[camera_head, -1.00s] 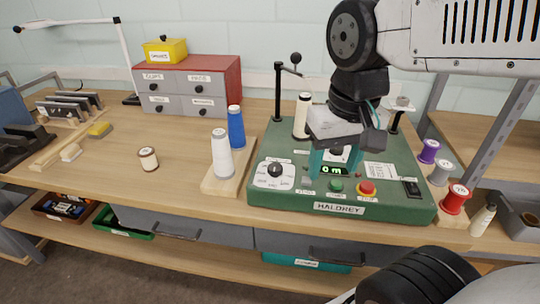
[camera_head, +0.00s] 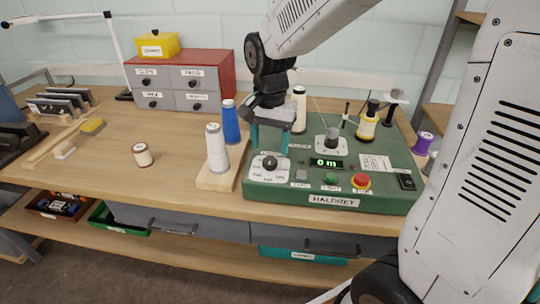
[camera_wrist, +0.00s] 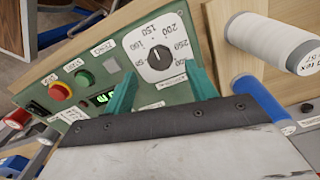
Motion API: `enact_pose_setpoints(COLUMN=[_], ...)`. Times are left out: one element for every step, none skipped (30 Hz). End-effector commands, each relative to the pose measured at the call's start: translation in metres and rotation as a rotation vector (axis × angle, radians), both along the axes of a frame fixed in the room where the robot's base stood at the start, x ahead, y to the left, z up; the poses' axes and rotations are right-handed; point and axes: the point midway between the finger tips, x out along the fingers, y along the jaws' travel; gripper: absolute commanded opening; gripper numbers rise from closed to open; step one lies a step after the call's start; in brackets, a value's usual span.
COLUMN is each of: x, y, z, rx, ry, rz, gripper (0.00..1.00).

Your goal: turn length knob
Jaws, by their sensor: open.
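The length knob (camera_head: 269,162) is a black knob on a white numbered dial (camera_head: 262,175) at the left front of the green machine (camera_head: 310,201). It also shows in the wrist view (camera_wrist: 155,49), where the dial carries numbers such as 150, 200 and 250. My gripper (camera_head: 269,148) has teal fingers and is open and empty. It is close behind and above the knob in the head view. In the wrist view its two fingertips (camera_wrist: 163,80) are spread to either side of the dial, and no contact with the knob shows. The display (camera_head: 326,162) reads 0 m.
A white cone (camera_head: 217,150) and a blue cone (camera_head: 231,122) stand on a wooden board just left of the machine. A green button (camera_head: 331,179), a red button (camera_head: 361,181) and a black switch (camera_head: 406,181) lie right of the dial.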

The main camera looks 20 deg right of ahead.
Motion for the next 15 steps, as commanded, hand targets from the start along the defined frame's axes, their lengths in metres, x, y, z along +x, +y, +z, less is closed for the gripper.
enact_pose_setpoints(x=[-0.001,-0.001,-0.001,-0.001,-0.001,0.000,0.000,0.000,-0.001,-0.001,-0.001,0.000,0.000,0.000,0.000], y=[0.000,0.000,0.000,0.000,0.000,0.000,0.000,0.000,0.000,0.000,0.000,0.000,0.000,0.000,0.000], z=[-0.009,-0.014,-0.021,-0.025,-0.028,-0.033,-0.036,-0.039,-0.041,-0.043,-0.044,-0.045,-0.045,-0.045,-0.045], rx=[0.000,-0.001,-0.001,-0.001,0.000,0.000,0.000,0.000,-0.001,0.000,0.000,0.000,0.000,0.000,0.000], ry=[0.004,0.004,0.005,0.004,0.003,0.003,0.001,0.001,0.002,0.001,0.001,0.000,0.000,-0.001,-0.001], rz=[0.000,0.001,0.001,0.001,0.001,0.001,0.001,0.001,0.001,0.002,0.002,0.002,0.002,0.002,0.002], gripper=[0.56,0.56,0.56,0.56,0.56,0.56,0.56,0.56,0.56,0.56,0.56,0.56,0.56,0.56,0.56])
